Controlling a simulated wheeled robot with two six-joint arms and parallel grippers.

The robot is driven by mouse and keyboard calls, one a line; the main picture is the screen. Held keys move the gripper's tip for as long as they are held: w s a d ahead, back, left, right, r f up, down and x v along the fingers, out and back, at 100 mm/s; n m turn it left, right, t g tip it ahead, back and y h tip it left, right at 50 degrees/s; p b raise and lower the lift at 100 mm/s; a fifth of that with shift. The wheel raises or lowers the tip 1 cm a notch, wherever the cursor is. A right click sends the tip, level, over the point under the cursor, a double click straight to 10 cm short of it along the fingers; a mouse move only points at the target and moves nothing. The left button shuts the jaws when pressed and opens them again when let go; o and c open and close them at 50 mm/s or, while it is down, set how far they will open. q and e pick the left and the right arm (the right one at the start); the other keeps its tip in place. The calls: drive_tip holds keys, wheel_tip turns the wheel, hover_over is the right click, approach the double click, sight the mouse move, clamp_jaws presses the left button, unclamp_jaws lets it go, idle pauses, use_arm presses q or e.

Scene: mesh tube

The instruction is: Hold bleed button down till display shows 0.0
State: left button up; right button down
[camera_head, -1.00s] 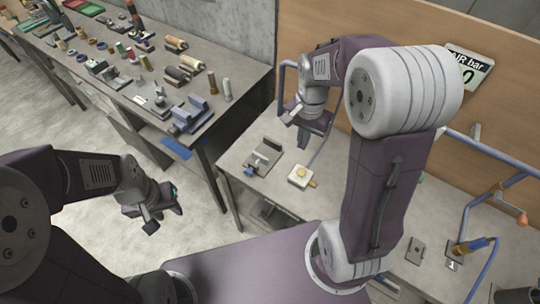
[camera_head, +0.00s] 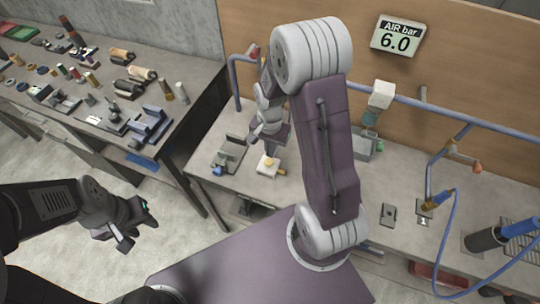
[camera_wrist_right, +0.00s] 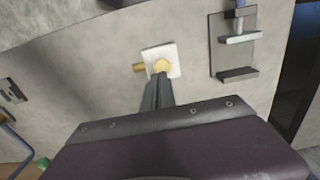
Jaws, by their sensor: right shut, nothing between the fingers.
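The bleed button is a yellow knob (camera_head: 268,160) on a small white block on the bench; it also shows in the right wrist view (camera_wrist_right: 161,66). My right gripper (camera_wrist_right: 158,80) is shut and empty, with its fingertips right at the button's near edge. I cannot tell whether they touch it. In the head view my right gripper (camera_head: 272,146) is just above the block and partly hides it. The display (camera_head: 397,37) on the wooden panel reads AIR bar 6.0. My left gripper (camera_head: 130,226) hangs over the floor, away from the bench; its finger gap is unclear.
A grey bracket fixture (camera_head: 229,154) stands left of the button block. A blue pipe (camera_head: 450,108) runs along the panel, and a blue hose (camera_head: 455,235) loops at the right. A side table (camera_head: 100,100) holds several spools and tools.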

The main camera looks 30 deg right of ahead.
sight(269, 161)
drive_tip(key=f, duration=0.3)
drive_tip(key=shift+w+a+f, duration=0.15)
drive_tip(key=shift+a+f, duration=0.1)
drive_tip(key=shift+f, duration=0.15)
drive_tip(key=shift+d, duration=0.1)
drive_tip(key=shift+f, duration=0.1)
